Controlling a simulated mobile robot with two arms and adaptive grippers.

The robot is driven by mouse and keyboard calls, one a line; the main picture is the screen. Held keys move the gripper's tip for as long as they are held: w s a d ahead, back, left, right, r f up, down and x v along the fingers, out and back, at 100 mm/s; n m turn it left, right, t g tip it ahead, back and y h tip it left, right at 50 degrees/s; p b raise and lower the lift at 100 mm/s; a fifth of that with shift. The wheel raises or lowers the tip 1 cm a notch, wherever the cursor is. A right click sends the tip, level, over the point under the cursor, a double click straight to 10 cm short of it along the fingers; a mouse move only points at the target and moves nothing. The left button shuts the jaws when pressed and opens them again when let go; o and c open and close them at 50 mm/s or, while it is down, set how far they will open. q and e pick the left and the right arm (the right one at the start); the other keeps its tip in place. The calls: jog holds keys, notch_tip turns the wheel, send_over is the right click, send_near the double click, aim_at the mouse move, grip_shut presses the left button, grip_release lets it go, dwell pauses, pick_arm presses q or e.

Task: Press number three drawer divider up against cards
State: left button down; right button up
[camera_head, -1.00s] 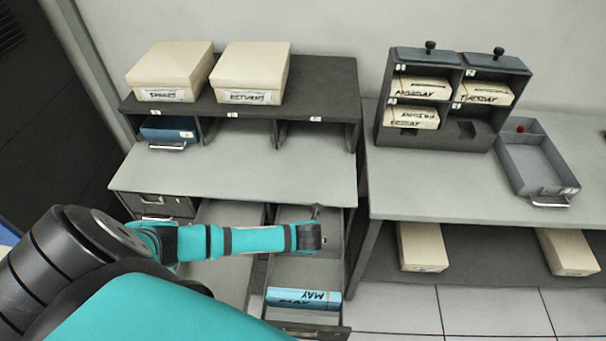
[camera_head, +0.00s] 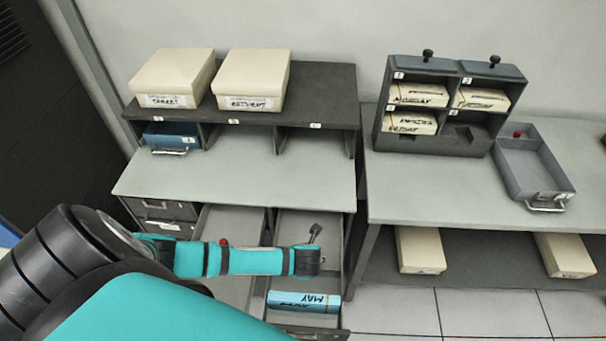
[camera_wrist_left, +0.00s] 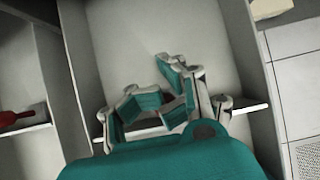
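Blue cards marked MAY (camera_head: 303,302) lie near the front of the open right-hand drawer (camera_head: 345,240). My left arm reaches across from the left, and my left gripper (camera_head: 314,236) is low over this drawer, behind the cards. In the left wrist view the gripper (camera_wrist_left: 160,92) has its jointed fingers bent at differing angles; whether it holds anything is unclear. A pale thin edge, likely the divider (camera_wrist_left: 252,104), crosses the drawer at the gripper; most of it is hidden. I cannot read the drawer's number. My right gripper is out of view.
The neighbouring open drawer (camera_head: 232,220) has a red knob (camera_head: 224,242), partly behind my arm. Two cream boxes (camera_head: 172,78) stand on the shelf top. A card rack (camera_head: 450,140) and a grey tray (camera_head: 508,180) stand on the right table. The desk top (camera_head: 240,175) is clear.

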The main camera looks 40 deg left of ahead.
pick_arm(q)
jog(key=shift+s+d+p, duration=0.45)
jog(key=shift+s+d, duration=0.1)
jog(key=shift+s, duration=0.35)
jog(key=shift+s+d+p, duration=0.5)
jog(key=shift+s+d, duration=0.05)
jog(key=shift+s, duration=0.35)
jog(key=shift+s+d+p, duration=0.45)
jog(key=shift+s+d, duration=0.1)
jog(key=shift+s, duration=0.35)
jog(key=shift+s+d+f, duration=0.1)
jog(key=shift+s+d, duration=0.3)
jog(key=shift+s, duration=0.25)
jog(key=shift+s+d, duration=0.35)
jog(key=shift+s, duration=0.3)
jog(key=shift+s+d, duration=0.4)
jog(key=shift+s, duration=0.25)
jog(key=shift+w, duration=0.1)
jog(key=shift+a, duration=0.1)
jog(key=shift+d+r, duration=0.2)
jog(key=shift+r, duration=0.4)
jog(key=shift+v, duration=3.95)
jog(key=shift+a, duration=0.1)
